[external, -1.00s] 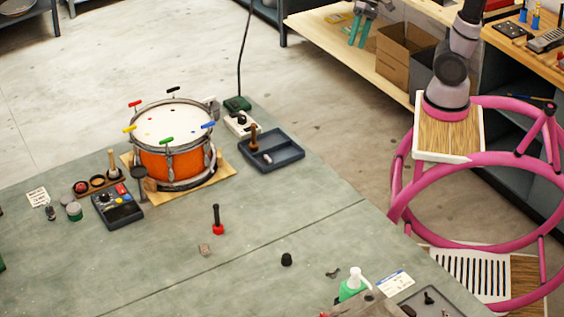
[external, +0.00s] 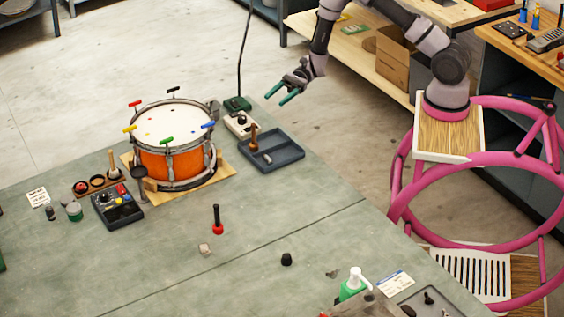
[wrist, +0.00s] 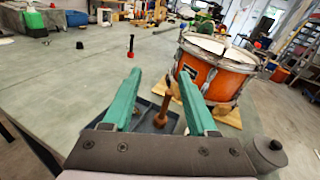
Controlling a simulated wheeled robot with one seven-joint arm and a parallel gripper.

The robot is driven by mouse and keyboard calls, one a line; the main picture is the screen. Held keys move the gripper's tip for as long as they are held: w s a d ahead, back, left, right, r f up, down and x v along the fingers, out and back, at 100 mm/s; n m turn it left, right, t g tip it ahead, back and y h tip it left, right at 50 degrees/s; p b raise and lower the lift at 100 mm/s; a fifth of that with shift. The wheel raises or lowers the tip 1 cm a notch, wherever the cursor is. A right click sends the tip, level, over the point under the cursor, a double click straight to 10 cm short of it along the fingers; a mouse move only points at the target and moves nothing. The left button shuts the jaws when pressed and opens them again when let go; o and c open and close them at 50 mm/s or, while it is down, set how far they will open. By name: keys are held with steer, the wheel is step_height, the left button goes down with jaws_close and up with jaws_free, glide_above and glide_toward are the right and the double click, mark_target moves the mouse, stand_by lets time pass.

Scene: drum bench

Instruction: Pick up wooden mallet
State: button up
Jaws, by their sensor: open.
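A brown wooden mallet (external: 253,139) stands upright in the blue-grey tray (external: 288,158) at the back right of the bench, beside the drum. In the wrist view the wooden mallet (wrist: 166,105) shows between my two green fingers, with its lower end over the dark tray. My gripper (external: 273,100) is open and empty, held in the air above and beyond the tray in the external view. It also shows in the wrist view (wrist: 161,75), with its fingers spread. The fingers appear clear of the mallet.
An orange drum (external: 168,163) with coloured keys stands left of the tray on a wooden board. A small grey piece (external: 267,159) lies in the tray.

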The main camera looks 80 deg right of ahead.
mark_target(253, 124)
step_height(253, 124, down, 6)
steer(key=w+d+m+t, duration=0.2)
steer(key=m+t, duration=0.1)
steer(key=shift+h, duration=0.5)
steer(key=x, duration=0.6)
steer(key=f+x, duration=0.1)
steer(key=x, duration=0.2)
steer(key=shift+s+a+f, duration=0.1)
steer(key=shift+s+a, duration=0.1)
steer(key=shift+a, duration=0.4)
steer(key=shift+w+a, duration=0.25)
steer(key=shift+w, duration=0.05)
jaws_close()
